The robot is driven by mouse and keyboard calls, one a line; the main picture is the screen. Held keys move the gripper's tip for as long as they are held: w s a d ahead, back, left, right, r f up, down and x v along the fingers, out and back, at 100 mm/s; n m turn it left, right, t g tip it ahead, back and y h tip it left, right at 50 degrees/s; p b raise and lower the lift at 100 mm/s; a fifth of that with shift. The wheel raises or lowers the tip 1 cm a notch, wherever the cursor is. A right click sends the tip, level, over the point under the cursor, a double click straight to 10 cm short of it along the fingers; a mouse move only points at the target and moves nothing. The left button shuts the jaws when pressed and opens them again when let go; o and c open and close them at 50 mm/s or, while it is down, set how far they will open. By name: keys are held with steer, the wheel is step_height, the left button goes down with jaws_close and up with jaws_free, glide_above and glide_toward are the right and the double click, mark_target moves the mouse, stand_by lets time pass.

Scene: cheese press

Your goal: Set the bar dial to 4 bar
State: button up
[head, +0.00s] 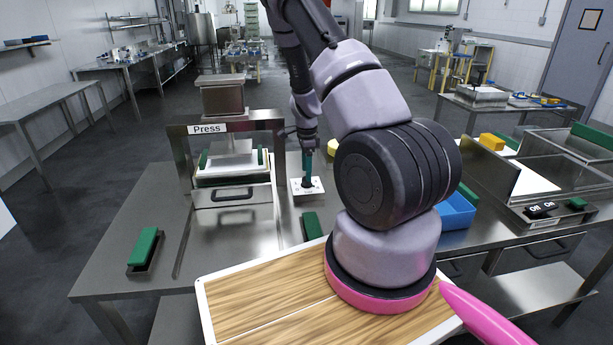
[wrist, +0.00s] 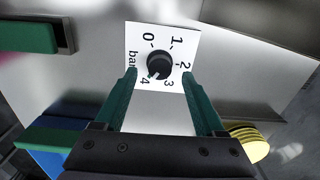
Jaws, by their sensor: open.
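The bar dial is a black round knob (wrist: 160,63) on a white plate (wrist: 189,43) marked 0, 1, 2, 3, 4 and "bar". Its pale pointer mark appears turned toward the 4, at the lower left of the knob in the wrist view. In the head view the white plate (head: 313,195) lies on the steel table right of the press. My gripper (wrist: 160,72) is open, its two green fingers on either side of the knob with visible gaps. In the head view my gripper (head: 307,178) points down over the dial, and the knob is partly hidden.
The press (head: 208,129) stands just left of the dial. A green-topped block (head: 312,225) lies in front of it. A yellow round object (wrist: 249,143) is near my right finger in the wrist view.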

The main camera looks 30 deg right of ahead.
step_height(320, 180, up, 8)
steer(key=shift+s+f, duration=0.1)
steer(key=shift+f, duration=0.05)
stand_by(0.3)
steer(key=s+a+r+n+t+y, duration=0.1)
steer(key=s+a+r+n, duration=0.15)
steer(key=r, duration=0.55)
steer(key=s+a+r+n+t+y, duration=0.1)
steer(key=s+a+r+n, duration=0.2)
steer(key=r, duration=0.4)
steer(key=s+a+r+n+t+y, duration=0.1)
steer(key=s+a+r+n, duration=0.2)
steer(key=r, duration=0.5)
steer(key=s+a+r+n+t, duration=0.2)
steer(key=s+r, duration=0.4)
steer(key=s, duration=0.3)
steer(key=s+a+r+n+t+h, duration=0.1)
steer(key=s+a+r+n+t, duration=0.1)
steer(key=s+a+r+n, duration=0.3)
steer(key=shift+s+r+n, duration=0.4)
steer(key=shift+s+n, duration=0.15)
steer(key=shift+s, duration=1.65)
